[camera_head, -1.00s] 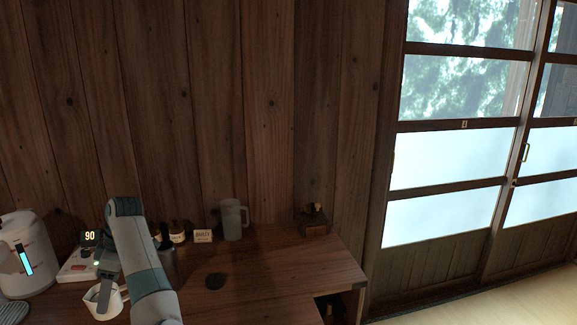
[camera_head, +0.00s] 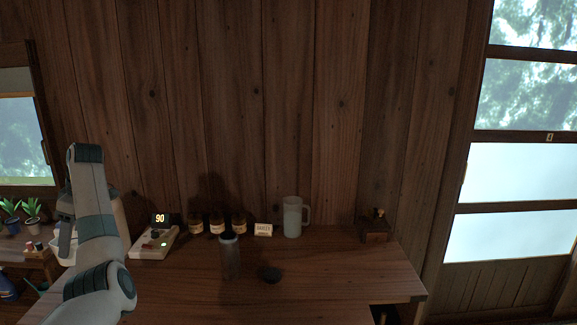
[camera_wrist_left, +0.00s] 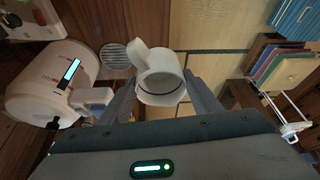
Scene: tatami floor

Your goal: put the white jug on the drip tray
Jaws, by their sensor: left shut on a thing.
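The white jug (camera_wrist_left: 160,78) is between the fingers of my left gripper (camera_wrist_left: 162,98) in the left wrist view, and the gripper is shut on it. Its open mouth faces the wrist camera. In the head view the jug (camera_head: 57,251) is a small white patch at the left, beside the gripper (camera_head: 66,236), partly hidden by my arm. The drip tray (camera_wrist_left: 115,56), a round grey grille, lies by the white dispenser (camera_wrist_left: 40,92) in the left wrist view, left of the jug and apart from it in the picture. In the head view I cannot make the tray out. My right gripper is not in view.

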